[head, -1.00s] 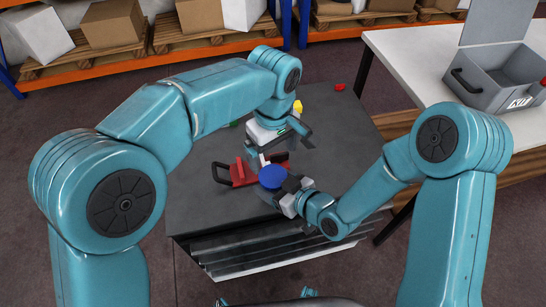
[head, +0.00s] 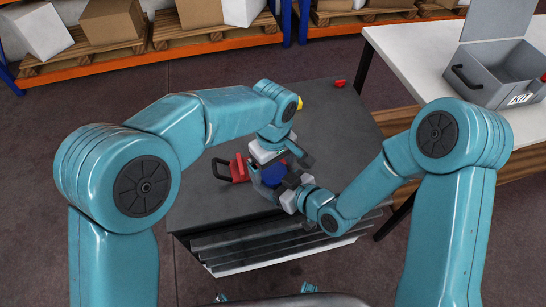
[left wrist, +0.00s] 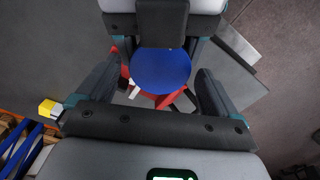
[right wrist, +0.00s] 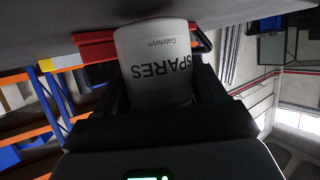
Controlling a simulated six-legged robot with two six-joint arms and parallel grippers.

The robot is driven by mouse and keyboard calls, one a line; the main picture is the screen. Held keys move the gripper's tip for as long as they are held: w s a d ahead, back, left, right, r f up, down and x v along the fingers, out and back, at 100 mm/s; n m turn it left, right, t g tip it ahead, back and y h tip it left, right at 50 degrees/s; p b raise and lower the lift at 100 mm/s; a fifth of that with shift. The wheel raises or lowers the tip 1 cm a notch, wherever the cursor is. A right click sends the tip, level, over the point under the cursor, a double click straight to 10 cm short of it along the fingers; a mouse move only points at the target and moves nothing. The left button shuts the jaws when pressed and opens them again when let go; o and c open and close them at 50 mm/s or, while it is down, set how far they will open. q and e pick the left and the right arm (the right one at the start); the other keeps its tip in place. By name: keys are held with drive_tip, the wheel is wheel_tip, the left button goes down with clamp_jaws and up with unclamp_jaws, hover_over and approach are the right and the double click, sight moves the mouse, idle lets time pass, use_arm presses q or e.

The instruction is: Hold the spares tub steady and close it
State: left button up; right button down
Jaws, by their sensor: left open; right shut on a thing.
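The spares tub (right wrist: 157,62) is white with "SPARES" lettering and appears upside down in the right wrist view. My right gripper (right wrist: 160,88) is shut on its side. The round blue lid (left wrist: 161,72) shows from above in the left wrist view, and also in the head view (head: 273,174) at the tub's top. I cannot tell whether it is seated. My left gripper (head: 277,163) is open above the lid, its fingers on either side and apart from it. Its wrist hides much of the tub in the head view.
A red object with a black handle (head: 238,168) lies close beside the tub on the dark table (head: 220,205). A yellow block (left wrist: 48,107) and a small red piece (head: 340,83) are farther back. A grey toolbox (head: 488,88) stands open on the white bench at right.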

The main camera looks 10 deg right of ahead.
use_arm(q)
drive_tip(key=shift+f, duration=0.1)
drive_tip(key=c, duration=1.1)
drive_tip(key=o, duration=1.2)
drive_tip(key=shift+c, duration=0.2)
drive_tip(key=shift+r, duration=2.3)
drive_tip(key=shift+o, duration=0.3)
wheel_tip(320, 180, up, 12)
